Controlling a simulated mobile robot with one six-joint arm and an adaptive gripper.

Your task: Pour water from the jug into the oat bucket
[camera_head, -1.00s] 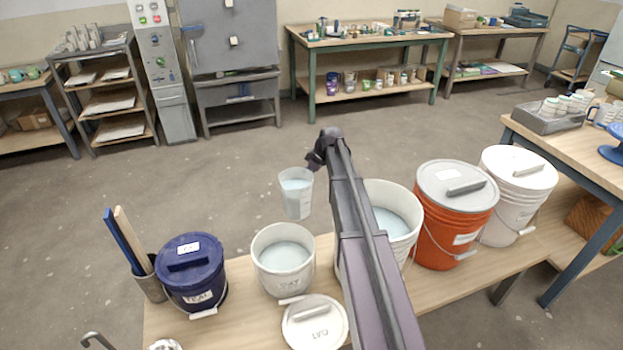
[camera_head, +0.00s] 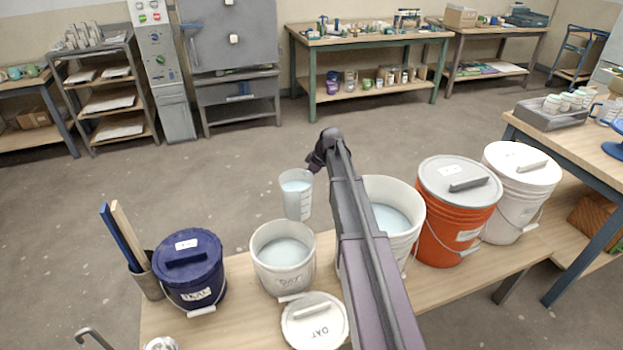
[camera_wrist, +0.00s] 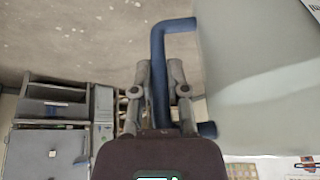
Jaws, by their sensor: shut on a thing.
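The clear jug (camera_head: 297,196) holds pale bluish water and hangs about upright above and behind the oat bucket. In the wrist view its translucent wall (camera_wrist: 262,90) fills the right side, with its blue handle (camera_wrist: 158,70) between my fingers. My gripper (camera_wrist: 158,88) is shut on that handle; in the head view it is mostly hidden behind my arm. The white oat bucket (camera_head: 283,276) stands open on the bench with pale liquid inside. Its lid (camera_head: 314,322), marked OAT, lies on the bench in front of it.
A dark blue lidded bucket marked TEAL (camera_head: 190,275) stands left, beside a pot holding sticks (camera_head: 147,284). Right of my arm are an open white bucket (camera_head: 405,235), an orange bucket with a grey lid (camera_head: 450,235) and a white lidded bucket (camera_head: 510,210). Open floor lies behind the bench.

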